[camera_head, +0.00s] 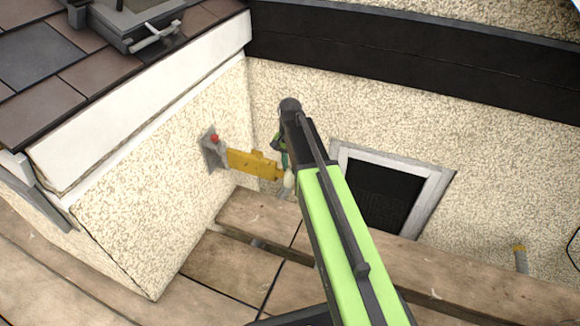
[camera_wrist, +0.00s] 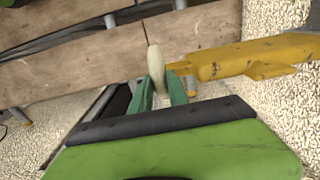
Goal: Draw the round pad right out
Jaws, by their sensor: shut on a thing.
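A pale, rounded piece (camera_wrist: 156,66), probably the round pad seen nearly edge-on, stands between the green fingers of my gripper (camera_wrist: 160,88). My gripper is shut on it. In the head view the pale piece (camera_head: 289,181) shows small beside my gripper (camera_head: 283,162), partly hidden by my arm. A yellow arm (camera_head: 252,162) reaches from a grey wall plate with a red knob (camera_head: 214,139) toward the pad. In the wrist view the yellow arm (camera_wrist: 245,58) comes in from the right, and its narrow tip ends right beside the pad. I cannot tell whether they touch.
Rough plastered walls (camera_head: 165,165) meet in a corner behind the yellow arm. A grey-framed window (camera_head: 385,192) is to the right. Wooden planks (camera_head: 235,270) run below, with gaps between them. A tiled roof edge (camera_head: 75,75) lies at upper left.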

